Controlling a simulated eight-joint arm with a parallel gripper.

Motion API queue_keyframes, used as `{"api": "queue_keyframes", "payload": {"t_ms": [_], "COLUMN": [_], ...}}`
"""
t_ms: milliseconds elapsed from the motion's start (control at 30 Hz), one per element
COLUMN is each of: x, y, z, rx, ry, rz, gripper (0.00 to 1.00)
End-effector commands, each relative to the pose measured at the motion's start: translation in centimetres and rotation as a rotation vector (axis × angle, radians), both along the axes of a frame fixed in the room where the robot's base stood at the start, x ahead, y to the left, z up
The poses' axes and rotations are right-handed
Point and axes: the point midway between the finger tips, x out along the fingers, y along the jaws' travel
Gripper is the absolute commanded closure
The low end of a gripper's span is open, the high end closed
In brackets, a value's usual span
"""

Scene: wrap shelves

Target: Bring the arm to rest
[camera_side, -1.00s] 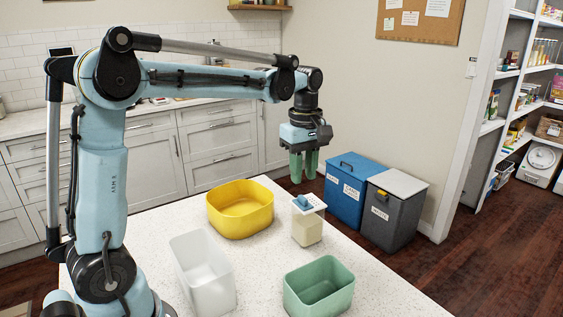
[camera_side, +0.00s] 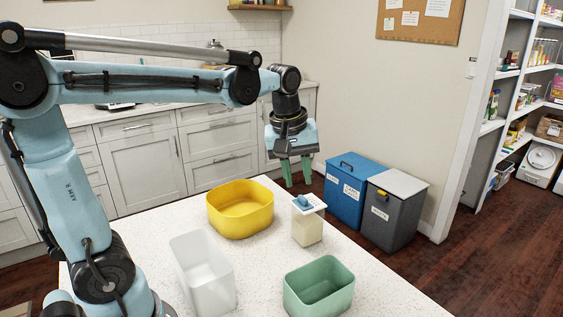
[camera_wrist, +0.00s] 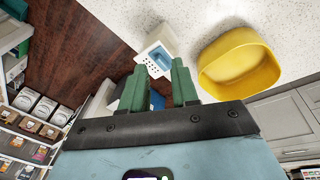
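My gripper (camera_side: 297,171) has two green fingers, apart and with nothing between them. It hangs tilted in the air above the far part of the counter. In the wrist view the open fingers (camera_wrist: 157,85) show with a clear gap. A cream container (camera_side: 306,231) with a white perforated top stands upright on the counter below. The container's top also shows beyond the fingers in the wrist view (camera_wrist: 152,68). My gripper appears clear of it.
The speckled counter (camera_side: 262,268) holds a yellow tub (camera_side: 240,210), a white bin (camera_side: 203,275) and a green bin (camera_side: 319,289), all seemingly empty. A blue bin (camera_side: 345,190) and a grey bin (camera_side: 391,211) stand on the floor beyond. Shelves (camera_side: 535,95) are at right.

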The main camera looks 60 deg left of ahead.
Motion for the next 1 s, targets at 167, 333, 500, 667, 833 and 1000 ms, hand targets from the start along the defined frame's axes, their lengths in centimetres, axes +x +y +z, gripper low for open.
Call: {"api": "queue_keyframes", "payload": {"t_ms": [167, 333, 500, 667, 833, 1000], "x": [-3.1, -5.7, -7.4, -8.0, -8.1, -8.1], "y": [-1.8, -3.1, -4.0, -4.3, -4.4, -4.4], "z": [-1.1, -2.7, -4.4, -5.2, -5.3, -5.3], "rx": [0.091, 0.207, 0.315, 0.372, 0.384, 0.382], "ry": [-0.129, -0.244, -0.327, -0.364, -0.37, -0.369], "rz": [-0.317, -0.604, -0.814, -0.91, -0.928, -0.927], "gripper": [0.71, 0.71, 0.71, 0.71, 0.71, 0.71]}}
